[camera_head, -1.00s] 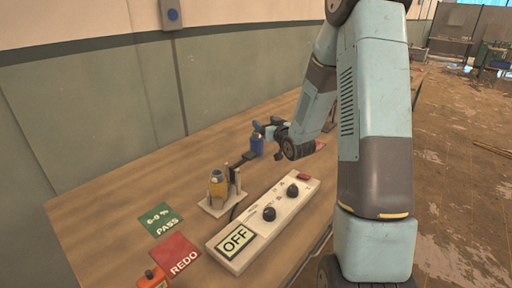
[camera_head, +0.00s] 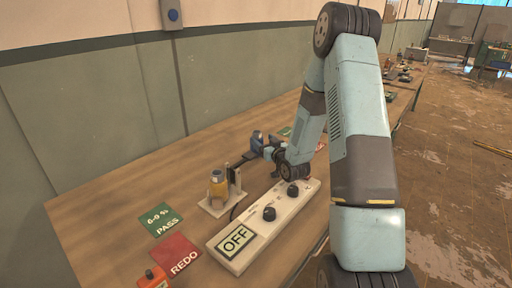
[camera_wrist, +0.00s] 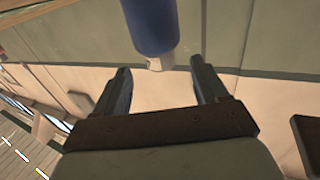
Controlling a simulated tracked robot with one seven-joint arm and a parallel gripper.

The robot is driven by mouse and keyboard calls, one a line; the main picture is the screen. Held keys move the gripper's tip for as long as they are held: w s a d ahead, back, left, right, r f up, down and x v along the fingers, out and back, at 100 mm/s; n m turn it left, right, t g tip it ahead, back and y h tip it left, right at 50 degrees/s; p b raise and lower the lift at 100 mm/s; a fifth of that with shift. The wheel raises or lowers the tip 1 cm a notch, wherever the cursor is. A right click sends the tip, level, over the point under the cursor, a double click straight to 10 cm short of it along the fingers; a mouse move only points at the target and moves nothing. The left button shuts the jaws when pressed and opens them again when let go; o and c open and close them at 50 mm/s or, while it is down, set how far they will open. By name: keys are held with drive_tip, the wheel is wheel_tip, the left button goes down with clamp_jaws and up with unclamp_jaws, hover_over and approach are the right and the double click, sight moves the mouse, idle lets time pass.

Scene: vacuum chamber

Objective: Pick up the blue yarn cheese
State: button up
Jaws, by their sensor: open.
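The blue yarn cheese (camera_head: 257,139) stands upright on the wooden table, beside the end of my arm in the head view. In the wrist view it is a blue cylinder (camera_wrist: 152,22) with a pale tip, cut off by the top edge. My gripper (camera_wrist: 159,68) is open there, its two dark fingers apart. The pale tip lies near the fingertip line, roughly centred between them; I see no contact. In the head view my gripper (camera_head: 247,158) is small, dark and partly hard to make out beside the cheese.
A yellowish piece (camera_head: 217,186) stands on a white stand (camera_head: 213,208), close to my gripper. A control box (camera_head: 262,224) with knobs and an OFF sign lies in front. Green PASS (camera_head: 160,219) and red REDO (camera_head: 175,254) cards lie left. A wall runs behind.

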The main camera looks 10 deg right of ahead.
sight(259, 137)
drive_tip(key=shift+x, duration=3.2)
drive_tip(key=shift+c, duration=0.3)
drive_tip(key=shift+s+f, duration=0.1)
drive_tip(key=shift+f, duration=0.1)
clamp_jaws()
